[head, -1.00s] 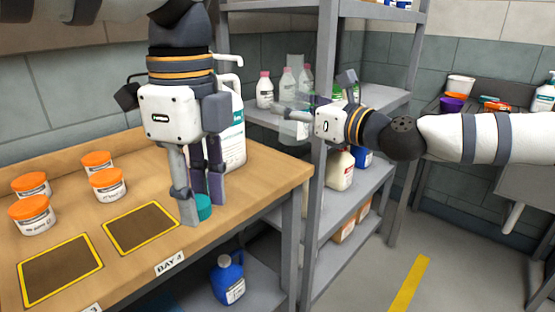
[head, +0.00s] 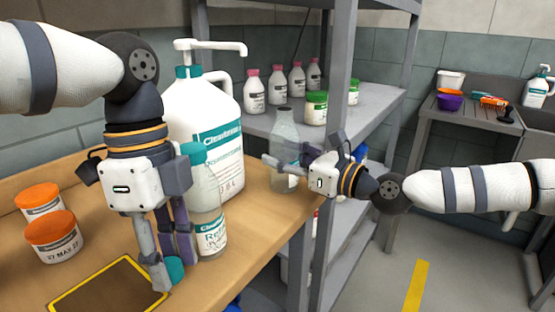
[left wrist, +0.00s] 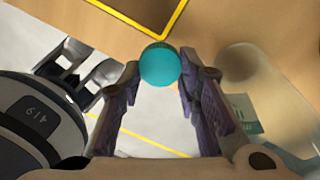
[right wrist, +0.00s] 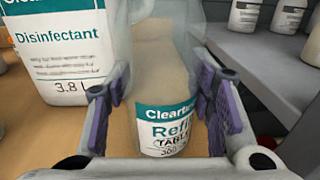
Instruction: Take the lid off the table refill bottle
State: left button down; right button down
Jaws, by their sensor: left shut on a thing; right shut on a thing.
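The table refill bottle (head: 284,135) is clear and upright, with a bare, open neck, near the table's right edge. My right gripper (head: 283,166) is shut around its body. The right wrist view shows its Refill TABLE label (right wrist: 166,128) between the fingers (right wrist: 160,115). I cannot tell whether its base touches the table. My left gripper (head: 168,272) points down, shut on a teal lid (head: 175,270), low over the tabletop. The lid also shows as a round teal shape between the fingertips in the left wrist view (left wrist: 160,66).
A second refill bottle (head: 211,236) with a teal cap stands close beside my left gripper. Behind it is a big white disinfectant jug (head: 220,165) with a pump. Orange-lidded jars (head: 52,238) stand at left. A yellow-edged dark mat (head: 105,290) lies in front.

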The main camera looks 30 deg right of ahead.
jog(key=shift+s+r, duration=0.1)
jog(key=shift+r, duration=0.05)
jog(key=shift+f, duration=0.25)
jog(key=c, duration=0.7)
grip_release()
jog(key=shift+r, duration=0.1)
jog(key=shift+c, duration=0.2)
